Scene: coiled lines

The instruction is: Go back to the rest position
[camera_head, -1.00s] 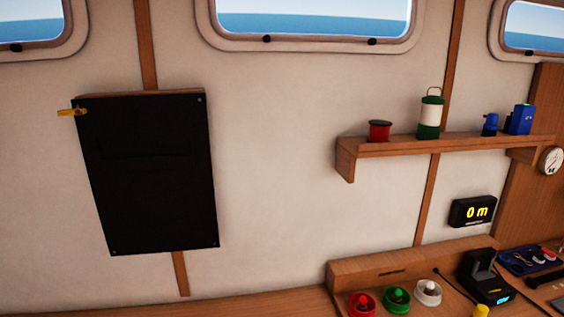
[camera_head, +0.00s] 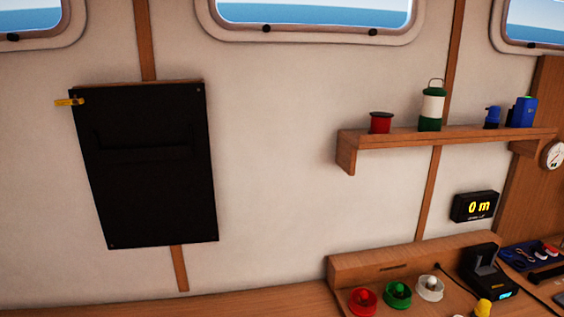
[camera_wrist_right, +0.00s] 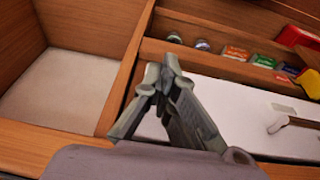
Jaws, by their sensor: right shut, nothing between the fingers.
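My right gripper (camera_wrist_right: 160,82) shows in the right wrist view, with its two fingertips together and nothing between them. It hangs above an open wooden drawer or bin area, beside the wooden divider (camera_wrist_right: 128,75). Neither gripper shows in the head view, and my left gripper is in no frame.
In the head view, a black panel (camera_head: 150,190) hangs on the wall and a wooden shelf (camera_head: 440,140) holds a lantern (camera_head: 431,108). A counter (camera_head: 240,302) runs below. In the right wrist view, small coloured boxes (camera_wrist_right: 236,54) and an empty compartment (camera_wrist_right: 62,92) lie around the gripper.

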